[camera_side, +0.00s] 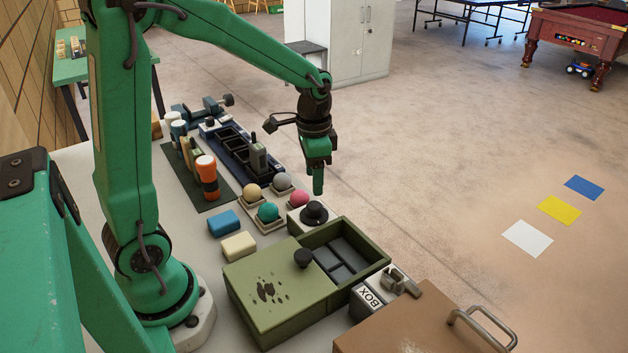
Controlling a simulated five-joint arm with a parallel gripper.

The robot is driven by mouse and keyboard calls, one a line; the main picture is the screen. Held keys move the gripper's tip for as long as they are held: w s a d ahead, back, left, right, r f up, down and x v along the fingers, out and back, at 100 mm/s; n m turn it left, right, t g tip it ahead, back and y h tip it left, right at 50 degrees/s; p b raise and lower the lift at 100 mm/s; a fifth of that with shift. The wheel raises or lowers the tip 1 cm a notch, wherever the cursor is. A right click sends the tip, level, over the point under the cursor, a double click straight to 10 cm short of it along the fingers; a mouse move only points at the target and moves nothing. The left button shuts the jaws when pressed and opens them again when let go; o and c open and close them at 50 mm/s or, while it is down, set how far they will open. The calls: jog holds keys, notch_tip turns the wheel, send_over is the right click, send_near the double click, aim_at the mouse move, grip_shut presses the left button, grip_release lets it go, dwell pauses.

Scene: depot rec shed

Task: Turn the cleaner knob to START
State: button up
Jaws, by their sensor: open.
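No START mark can be read at this size, and I cannot tell which way the knob is turned. My gripper (318,184) points down, a little above the knob and apart from it. It is open, with nothing seen between its green fingers; from this side one finger largely hides the other.
The olive green box (268,296) has a lid with a black knob (303,258) and an open divided part. Coloured balls on small stands, including a pink ball (299,198), sit close behind-left.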

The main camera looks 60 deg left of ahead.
aim_at(314, 205)
jog(key=shift+f, duration=0.1)
jog(key=shift+f, duration=3.8)
jog(key=c, duration=1)
jog(key=shift+o, duration=0.2)
